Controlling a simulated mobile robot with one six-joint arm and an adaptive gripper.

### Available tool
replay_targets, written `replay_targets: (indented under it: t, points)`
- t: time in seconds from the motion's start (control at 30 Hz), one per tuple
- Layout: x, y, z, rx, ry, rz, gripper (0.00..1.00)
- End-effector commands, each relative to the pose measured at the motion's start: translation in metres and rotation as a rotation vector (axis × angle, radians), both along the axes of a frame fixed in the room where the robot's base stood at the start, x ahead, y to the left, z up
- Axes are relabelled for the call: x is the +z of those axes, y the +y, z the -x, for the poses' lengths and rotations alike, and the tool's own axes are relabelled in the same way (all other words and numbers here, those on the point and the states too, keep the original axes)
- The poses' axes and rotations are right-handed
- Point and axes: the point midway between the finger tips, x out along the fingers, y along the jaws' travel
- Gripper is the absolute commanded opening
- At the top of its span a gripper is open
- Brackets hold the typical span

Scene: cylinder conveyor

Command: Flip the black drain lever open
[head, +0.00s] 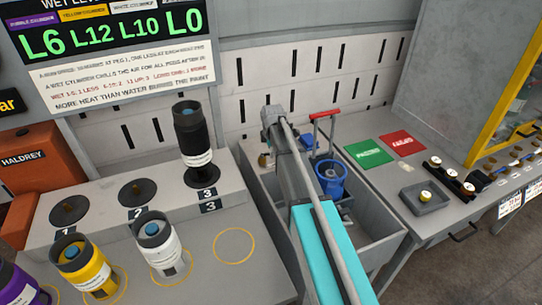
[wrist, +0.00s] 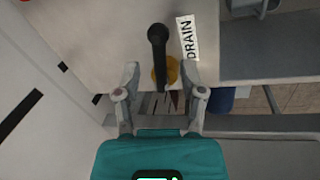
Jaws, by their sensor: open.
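The black drain lever (wrist: 158,45) shows in the wrist view, with its round knob end toward the top of the picture. It sits over a brass-coloured valve body (wrist: 167,72), beside a white DRAIN label (wrist: 187,38). My gripper (wrist: 160,80) is open and empty, with one finger on each side of the lever's lower part and the valve body. I cannot tell whether either finger touches them. In the head view my arm reaches over the grey sink (head: 385,240), and I cannot make out the lever there.
A blue container (head: 331,178) and a red-handled fixture (head: 323,115) stand at the sink, right of my arm. A black cylinder (head: 193,140) stands on peg 3. White (head: 158,245) and yellow (head: 83,265) cylinders stand in front. Green and red pads (head: 370,151) lie right.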

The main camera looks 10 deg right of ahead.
Motion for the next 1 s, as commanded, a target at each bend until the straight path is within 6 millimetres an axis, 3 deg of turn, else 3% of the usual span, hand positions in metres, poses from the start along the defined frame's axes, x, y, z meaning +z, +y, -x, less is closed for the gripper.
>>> replay_targets:
  t: [0.57,0.87,1.0]
  points:
    - [-0.0094,-0.001,-0.0019,-0.001,0.0,0.0,0.53]
    - [-0.0094,-0.0014,-0.0018,-0.001,0.0,0.0,0.01]
    - [-0.0094,-0.0015,-0.0018,-0.002,0.0,0.0,0.0]
